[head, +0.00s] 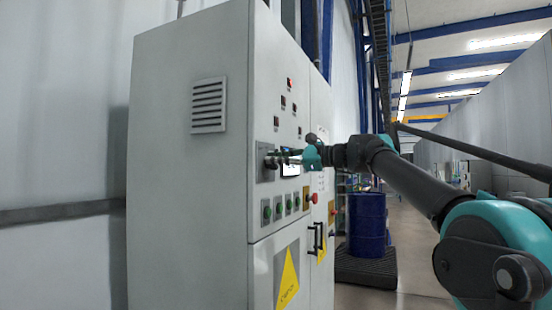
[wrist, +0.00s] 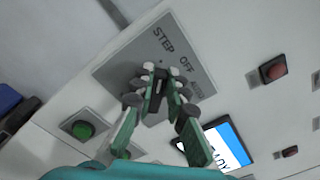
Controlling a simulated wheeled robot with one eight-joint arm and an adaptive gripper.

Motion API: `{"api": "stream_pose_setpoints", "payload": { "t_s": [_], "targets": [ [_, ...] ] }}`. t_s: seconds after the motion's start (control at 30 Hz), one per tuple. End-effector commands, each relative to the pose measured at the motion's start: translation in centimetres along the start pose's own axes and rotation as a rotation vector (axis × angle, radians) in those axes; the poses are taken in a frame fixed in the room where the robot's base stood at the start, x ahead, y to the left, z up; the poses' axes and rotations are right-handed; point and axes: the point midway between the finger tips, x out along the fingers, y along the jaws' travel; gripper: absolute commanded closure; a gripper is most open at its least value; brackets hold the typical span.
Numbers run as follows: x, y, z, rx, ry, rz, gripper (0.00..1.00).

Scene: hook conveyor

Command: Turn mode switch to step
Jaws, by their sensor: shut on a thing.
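The mode switch is a black knob (wrist: 154,98) on a grey plate (wrist: 118,68) in the wrist view. The plate reads STEP and OFF, with a third label partly hidden by a finger. My gripper (wrist: 161,76) is shut on the knob, with a green-and-black finger on each side. The fingers cover much of the knob, so I cannot tell exactly which label it points to. In the head view the same plate (head: 265,174) is on the cabinet front, and my gripper (head: 285,157) reaches it from the right.
The cabinet (head: 190,200) is tall and grey. A green button (wrist: 83,130), a red button (wrist: 273,71) and a lit screen (wrist: 228,142) lie near the switch. A blue barrel (head: 367,222) stands behind, on a dark pallet. The aisle floor to the right is clear.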

Motion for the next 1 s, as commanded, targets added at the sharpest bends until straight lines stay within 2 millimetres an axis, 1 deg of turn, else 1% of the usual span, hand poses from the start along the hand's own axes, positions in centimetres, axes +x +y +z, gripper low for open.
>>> {"api": "stream_pose_setpoints", "payload": {
  "t_s": [0.27,0.67,0.7,0.83,0.87,1.0],
  "targets": [
    [-0.01,0.21,-0.02,-0.064,0.0,0.002,1.0],
    [-0.01,0.23,-0.03,-0.07,0.001,0.002,1.0],
    [-0.01,0.24,-0.03,-0.07,0.001,0.002,0.84],
    [-0.01,0.21,-0.03,-0.07,0.001,0.002,0.68],
    [-0.01,0.21,-0.03,-0.07,0.001,0.002,0.66],
    [0.0,0.19,-0.02,-0.069,0.0,0.001,0.66]
  ]
}}
